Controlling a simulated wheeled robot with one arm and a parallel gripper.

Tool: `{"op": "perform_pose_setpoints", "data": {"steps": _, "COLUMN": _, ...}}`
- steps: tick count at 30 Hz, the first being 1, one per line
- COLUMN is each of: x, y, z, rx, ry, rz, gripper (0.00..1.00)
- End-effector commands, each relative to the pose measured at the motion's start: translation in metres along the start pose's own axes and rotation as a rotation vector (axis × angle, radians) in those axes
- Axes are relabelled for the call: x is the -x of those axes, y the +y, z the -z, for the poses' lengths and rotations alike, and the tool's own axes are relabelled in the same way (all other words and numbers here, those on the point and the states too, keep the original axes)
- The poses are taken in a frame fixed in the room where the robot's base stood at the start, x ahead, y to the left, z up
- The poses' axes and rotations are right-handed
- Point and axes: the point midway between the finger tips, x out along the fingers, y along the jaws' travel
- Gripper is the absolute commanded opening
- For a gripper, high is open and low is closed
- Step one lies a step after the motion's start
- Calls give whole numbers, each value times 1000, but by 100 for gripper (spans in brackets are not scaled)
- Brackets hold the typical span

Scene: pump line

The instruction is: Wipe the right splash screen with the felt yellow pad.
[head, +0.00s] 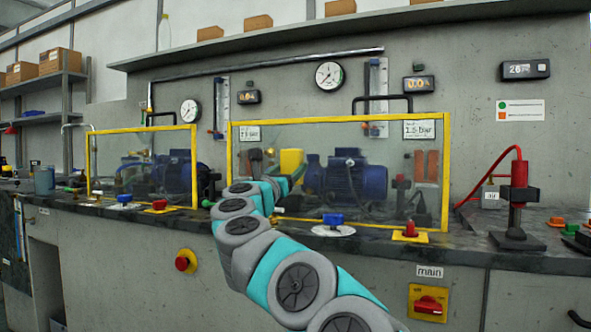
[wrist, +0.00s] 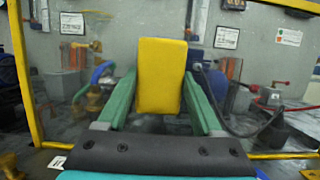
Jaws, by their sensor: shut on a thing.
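The yellow pad (head: 291,161) is held upright in my gripper (head: 284,176), in front of the left part of the right splash screen (head: 388,118). In the wrist view the pad (wrist: 161,70) stands between the two green fingers of my gripper (wrist: 160,95), which are shut on its sides. The right splash screen is a clear pane in a yellow frame, and its frame also shows in the wrist view (wrist: 24,75). I cannot tell whether the pad touches the pane. The pad's far face is hidden.
A blue pump (head: 346,178) stands behind the pane. A smaller left screen (head: 140,128) is beside it. Along the bench front are a blue valve (head: 333,220), a red knob (head: 410,229) and a red-topped post (head: 519,195). A shelf (head: 330,31) runs above.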

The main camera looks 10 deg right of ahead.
Motion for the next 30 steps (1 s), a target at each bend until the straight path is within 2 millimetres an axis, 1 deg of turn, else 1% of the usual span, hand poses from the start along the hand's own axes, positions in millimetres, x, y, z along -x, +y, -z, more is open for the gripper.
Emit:
{"op": "perform_pose_setpoints", "data": {"steps": 3, "x": 0, "y": 10, "z": -1, "rx": 1, "ry": -2, "rz": 1, "gripper": 23}}
{"op": "perform_pose_setpoints", "data": {"steps": 9, "x": 1, "y": 20, "z": -2, "rx": -2, "ry": -2, "rz": 1, "gripper": 23}}
{"op": "perform_pose_setpoints", "data": {"steps": 14, "x": -1, "y": 20, "z": -8, "rx": -3, "ry": -2, "rz": 1, "gripper": 23}}
{"op": "perform_pose_setpoints", "data": {"steps": 22, "x": -9, "y": 20, "z": -27, "rx": -1, "ry": -2, "rz": 1, "gripper": 23}}
{"op": "perform_pose_setpoints", "data": {"steps": 26, "x": -10, "y": 19, "z": -27, "rx": -2, "ry": -2, "rz": 2, "gripper": 23}}
{"op": "perform_pose_setpoints", "data": {"steps": 30, "x": -10, "y": 14, "z": -25, "rx": -3, "ry": -2, "rz": 2, "gripper": 23}}
